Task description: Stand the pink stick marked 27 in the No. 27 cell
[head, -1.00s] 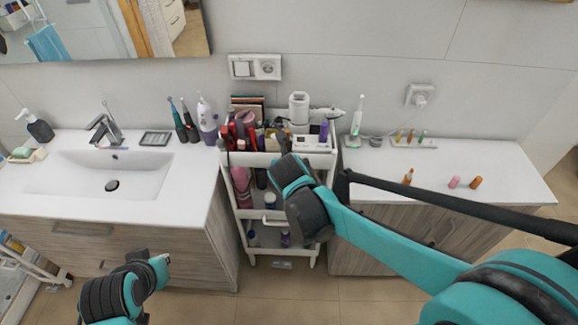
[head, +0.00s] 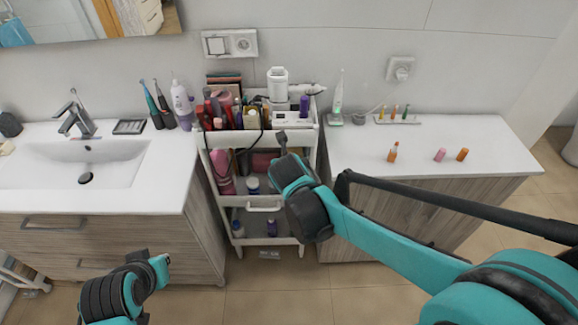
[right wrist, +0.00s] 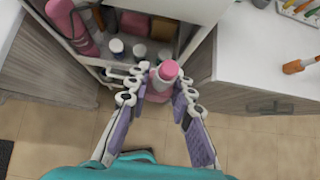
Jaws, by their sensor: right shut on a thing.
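My right gripper (right wrist: 163,90) is shut on a pink stick (right wrist: 167,70), held between its two fingers. No number can be read on it. In the head view, the dark tip of my right arm shows in front of the cart, and the held stick cannot be made out. A white box (head: 290,119) with a purple stick (head: 304,105) in it stands on the cart's top tray. Cell numbers are too small to read, so I cannot tell which is No. 27. Part of my left arm shows at the lower left, but no left fingers show.
The white cart (head: 312,137) stands between the sink cabinet and the right counter (head: 470,130).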

